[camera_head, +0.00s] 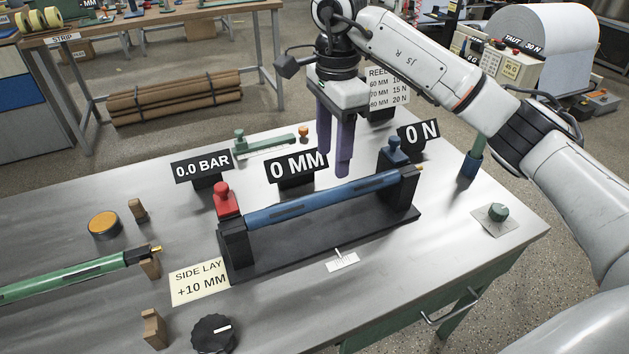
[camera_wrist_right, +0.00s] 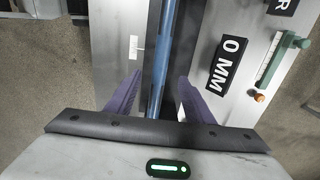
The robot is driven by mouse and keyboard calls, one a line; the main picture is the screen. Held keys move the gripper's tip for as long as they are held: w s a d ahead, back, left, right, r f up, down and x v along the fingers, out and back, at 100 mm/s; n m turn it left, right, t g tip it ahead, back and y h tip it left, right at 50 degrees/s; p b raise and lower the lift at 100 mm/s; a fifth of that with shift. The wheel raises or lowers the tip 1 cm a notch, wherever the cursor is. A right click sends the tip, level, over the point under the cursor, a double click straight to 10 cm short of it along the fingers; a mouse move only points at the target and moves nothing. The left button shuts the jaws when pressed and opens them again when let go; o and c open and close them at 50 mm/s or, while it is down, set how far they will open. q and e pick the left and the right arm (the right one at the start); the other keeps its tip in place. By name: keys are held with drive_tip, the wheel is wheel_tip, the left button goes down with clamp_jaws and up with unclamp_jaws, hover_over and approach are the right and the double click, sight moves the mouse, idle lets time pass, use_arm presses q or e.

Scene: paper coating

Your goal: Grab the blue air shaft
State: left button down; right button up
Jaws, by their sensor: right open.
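The blue air shaft (camera_head: 325,199) lies across a black cradle (camera_head: 335,238) on the steel table, its ends resting in the two end supports. My right gripper (camera_head: 334,165) hangs over the shaft toward its right half, purple fingers pointing down. It is open and empty, and the fingertips look above the shaft. In the right wrist view the shaft (camera_wrist_right: 160,60) runs up the picture between the two spread fingers (camera_wrist_right: 153,95). I cannot tell the exact height gap. My left gripper is not in view.
A red clamp (camera_head: 226,199) and a blue clamp (camera_head: 395,152) top the cradle ends. Signs reading 0.0 BAR (camera_head: 202,165), 0 MM (camera_head: 297,166) and 0 N (camera_head: 418,134) stand behind. A green shaft (camera_head: 70,278) lies at left. A black knob (camera_head: 212,335) sits in front.

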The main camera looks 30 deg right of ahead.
hover_over(327, 192)
drive_tip(key=f, duration=0.4)
drive_tip(key=shift+s+d+f, duration=0.15)
drive_tip(key=shift+s+d, duration=0.2)
drive_tip(key=shift+s, duration=0.05)
drive_tip(key=f, duration=0.3)
drive_tip(key=f+p, duration=0.1)
drive_tip(key=f, duration=0.1)
drive_tip(key=shift+w+a, duration=0.3)
drive_tip(key=shift+w, duration=0.1)
drive_tip(key=shift+f, duration=0.2)
clamp_jaws()
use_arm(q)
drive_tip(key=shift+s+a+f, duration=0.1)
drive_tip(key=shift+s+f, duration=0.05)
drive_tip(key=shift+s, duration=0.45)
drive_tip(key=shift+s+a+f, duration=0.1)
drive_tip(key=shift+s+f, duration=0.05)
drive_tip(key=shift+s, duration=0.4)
use_arm(e)
drive_tip(key=shift+r, duration=0.1)
